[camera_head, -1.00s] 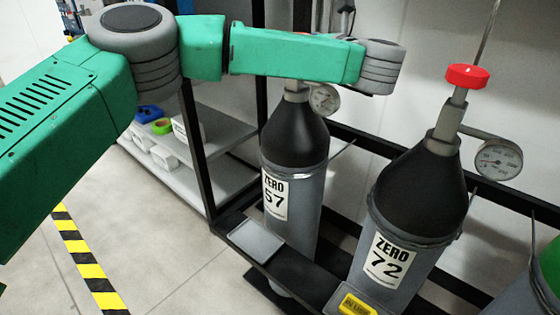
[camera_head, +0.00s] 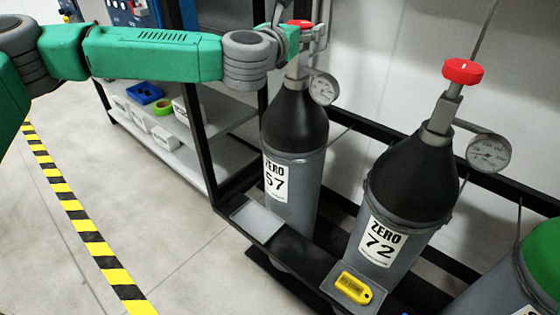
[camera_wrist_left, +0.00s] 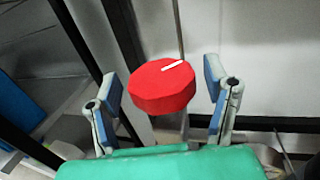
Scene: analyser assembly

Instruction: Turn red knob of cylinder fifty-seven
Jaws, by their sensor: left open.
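Cylinder fifty-seven (camera_head: 292,178) is grey with a black top and a "ZERO 57" label, standing upright in the rack. Its red knob (camera_head: 299,23) shows only partly in the head view, behind my left gripper. In the left wrist view the red knob (camera_wrist_left: 162,86) is large, with a white mark on its top. My left gripper (camera_head: 312,36) is open at the knob's height. In the left wrist view its two fingers (camera_wrist_left: 163,97) stand on either side of the knob, with visible gaps. My right gripper is not in view.
Cylinder seventy-two (camera_head: 408,190), with its own red knob (camera_head: 463,71) and gauge (camera_head: 488,153), stands to the right. A gauge (camera_head: 323,88) sits beside fifty-seven's valve. A black rack frame (camera_head: 200,120) and a shelf with bins (camera_head: 165,137) are at left.

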